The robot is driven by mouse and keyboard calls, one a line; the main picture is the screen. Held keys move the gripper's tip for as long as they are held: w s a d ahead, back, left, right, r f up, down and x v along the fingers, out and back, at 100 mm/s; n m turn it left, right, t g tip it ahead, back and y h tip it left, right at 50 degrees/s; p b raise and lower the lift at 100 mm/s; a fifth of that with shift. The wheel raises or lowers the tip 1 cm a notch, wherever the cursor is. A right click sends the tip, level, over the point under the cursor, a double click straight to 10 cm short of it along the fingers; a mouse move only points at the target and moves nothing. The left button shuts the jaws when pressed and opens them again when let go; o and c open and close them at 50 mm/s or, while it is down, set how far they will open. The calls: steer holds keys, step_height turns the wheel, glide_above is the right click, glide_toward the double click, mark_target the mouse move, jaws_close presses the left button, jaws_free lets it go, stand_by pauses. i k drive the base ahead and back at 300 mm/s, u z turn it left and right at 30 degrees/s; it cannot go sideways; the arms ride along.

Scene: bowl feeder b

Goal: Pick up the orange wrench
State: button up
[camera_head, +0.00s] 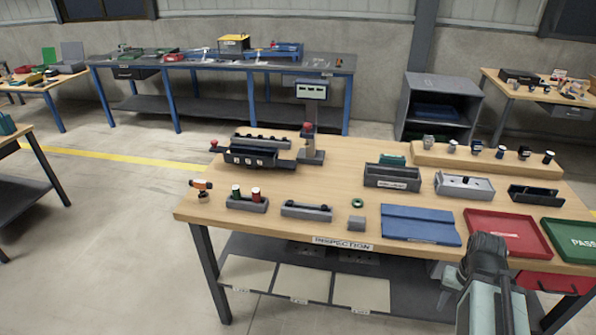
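No clear wrench shape shows. A small orange and black tool (202,186) sits near the left front corner of the wooden inspection table (330,160); it is too small for me to tell if it is the orange wrench. Tiny orange spots on the far bench are also too small to make out. My arm rises at the lower right, in front of the table's front edge, and ends in a dark rounded part (487,250). It is well to the right of the orange and black tool. No fingers can be made out.
A grey holder with green and red parts (247,203) stands beside the orange and black tool. A blue mat (420,226), red tray (506,235) and green tray (575,241) line the front right. A blue-legged bench (210,66) stands behind.

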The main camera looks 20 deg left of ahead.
mark_target(204, 197)
steer(key=u, duration=1.35)
steer(key=k, duration=1.25)
steer(key=z, duration=0.35)
steer(key=i, duration=1.7)
steer(key=u, duration=1.25)
steer(key=i, duration=1.4)
steer(key=u, duration=1.1)
steer(key=k, duration=0.8)
steer(key=u, duration=0.05)
